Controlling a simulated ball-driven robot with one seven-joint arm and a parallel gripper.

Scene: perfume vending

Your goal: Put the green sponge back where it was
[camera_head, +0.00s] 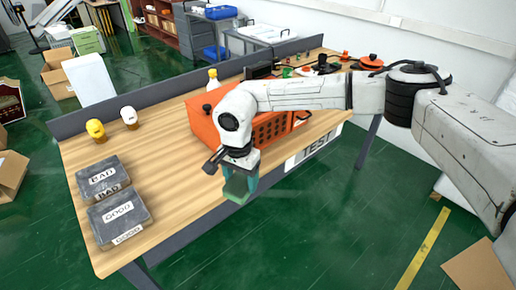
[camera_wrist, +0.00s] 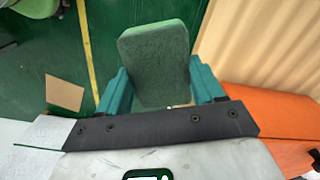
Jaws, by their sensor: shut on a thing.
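My gripper (camera_head: 240,178) is shut on the green sponge (camera_head: 236,188) and holds it near the front edge of the wooden table (camera_head: 155,140). In the wrist view the sponge (camera_wrist: 153,62) stands between the two teal fingers, beyond the dark gripper bar. The floor shows behind most of it, with the table edge to its right. The spot the sponge came from cannot be told from these frames.
An orange box (camera_head: 268,130) stands on the table behind my gripper. Bins marked BAD (camera_head: 102,177) and GOOD (camera_head: 120,213) are at the left end, near yellow (camera_head: 96,130) and white (camera_head: 129,117) items. Several small items crowd the far end. The table's middle left is bare.

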